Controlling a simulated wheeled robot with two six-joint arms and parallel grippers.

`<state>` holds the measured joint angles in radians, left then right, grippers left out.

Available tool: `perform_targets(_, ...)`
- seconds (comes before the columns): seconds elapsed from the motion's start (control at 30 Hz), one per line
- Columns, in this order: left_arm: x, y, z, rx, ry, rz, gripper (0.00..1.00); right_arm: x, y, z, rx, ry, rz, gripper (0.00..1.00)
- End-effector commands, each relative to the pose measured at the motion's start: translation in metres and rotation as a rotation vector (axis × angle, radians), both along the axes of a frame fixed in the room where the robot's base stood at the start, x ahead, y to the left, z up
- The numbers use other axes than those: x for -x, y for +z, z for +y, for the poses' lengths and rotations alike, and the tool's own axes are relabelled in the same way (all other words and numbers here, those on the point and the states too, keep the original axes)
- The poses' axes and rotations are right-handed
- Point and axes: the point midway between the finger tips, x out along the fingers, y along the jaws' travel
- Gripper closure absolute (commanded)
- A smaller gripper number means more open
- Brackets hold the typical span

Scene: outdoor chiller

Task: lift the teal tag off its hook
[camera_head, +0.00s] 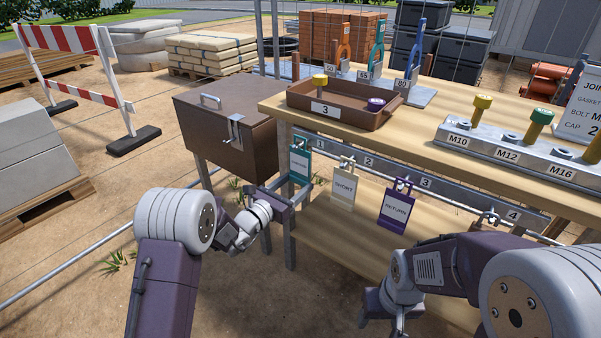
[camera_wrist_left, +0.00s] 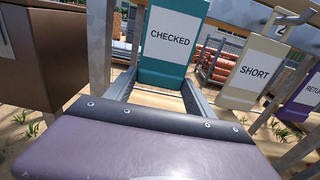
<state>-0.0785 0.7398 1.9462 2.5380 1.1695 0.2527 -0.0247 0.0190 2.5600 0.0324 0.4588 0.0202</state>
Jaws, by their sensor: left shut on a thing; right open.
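The teal tag (camera_head: 300,161), with a white "CHECKED" label, hangs upright at position 1 of the grey rail below the table edge. In the left wrist view the teal tag (camera_wrist_left: 171,71) has its lower end between my left fingers; its top and hook are out of that picture. My left gripper (camera_head: 294,187) is shut on the tag's lower part. My right gripper (camera_head: 382,308) is open and empty at the lower right, apart from the tags.
A beige "SHORT" tag (camera_head: 343,185) and a purple "RETURN" tag (camera_head: 397,208) hang to the right. The wooden table (camera_head: 420,130) overhangs the rail (camera_head: 455,196). A brown metal box (camera_head: 225,125) stands close on the left.

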Motion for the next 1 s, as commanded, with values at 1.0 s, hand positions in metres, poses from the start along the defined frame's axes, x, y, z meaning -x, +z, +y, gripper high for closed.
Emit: perform_targets(1.0, 0.045, 0.000, 0.033, 0.000, 0.000, -0.001, 1.00, 0.000, -0.008, 0.000, 0.000, 0.000, 0.000, 0.39)
